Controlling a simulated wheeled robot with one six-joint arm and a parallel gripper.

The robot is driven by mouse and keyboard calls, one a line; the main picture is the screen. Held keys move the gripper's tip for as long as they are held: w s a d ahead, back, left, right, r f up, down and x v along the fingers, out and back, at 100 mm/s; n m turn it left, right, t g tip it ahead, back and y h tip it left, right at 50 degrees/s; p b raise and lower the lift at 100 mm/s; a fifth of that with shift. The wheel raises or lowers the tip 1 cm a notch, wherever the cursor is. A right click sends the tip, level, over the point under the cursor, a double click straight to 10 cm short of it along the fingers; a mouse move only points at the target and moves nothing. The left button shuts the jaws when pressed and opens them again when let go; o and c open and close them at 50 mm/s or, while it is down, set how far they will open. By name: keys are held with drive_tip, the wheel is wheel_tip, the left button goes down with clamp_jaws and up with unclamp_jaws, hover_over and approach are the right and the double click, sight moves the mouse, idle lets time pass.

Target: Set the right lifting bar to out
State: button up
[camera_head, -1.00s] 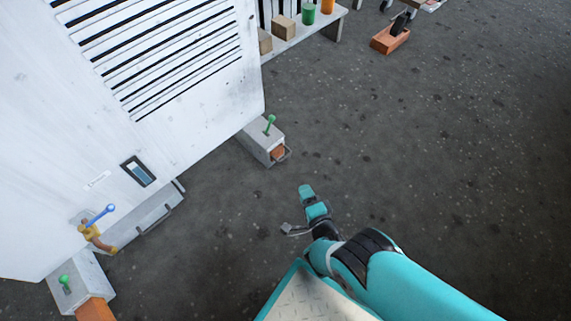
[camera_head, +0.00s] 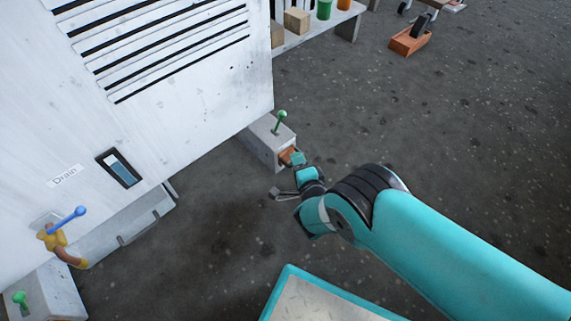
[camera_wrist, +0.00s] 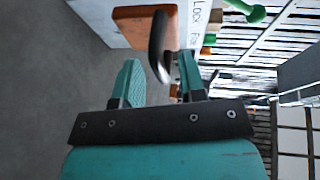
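The right lifting bar (camera_head: 287,155) is an orange block end at the front of a grey foot housing (camera_head: 262,148) under the white cabinet's right corner. The housing carries a green lever (camera_head: 280,121), standing up. In the wrist view the orange bar end (camera_wrist: 136,24) carries a dark loop handle (camera_wrist: 157,48). My gripper (camera_head: 289,177) is at the bar end and partly covers it in the head view. In the wrist view my gripper (camera_wrist: 159,72) is open, its teal fingers apart, with the handle between their tips, closer to the right finger. Contact cannot be told.
A blue-handled drain valve (camera_head: 66,222) and another grey foot (camera_head: 48,292) with a green lever are at the lower left. A bench (camera_head: 312,32) with blocks and cylinders stands behind the cabinet (camera_head: 190,120). The dark floor (camera_head: 450,130) on the right is mostly clear.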

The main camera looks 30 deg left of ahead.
drive_tip(key=shift+w+a, duration=0.35)
drive_tip(key=shift+w, duration=0.05)
clamp_jaws()
drive_tip(key=shift+f, duration=0.1)
drive_tip(key=shift+s, duration=0.1)
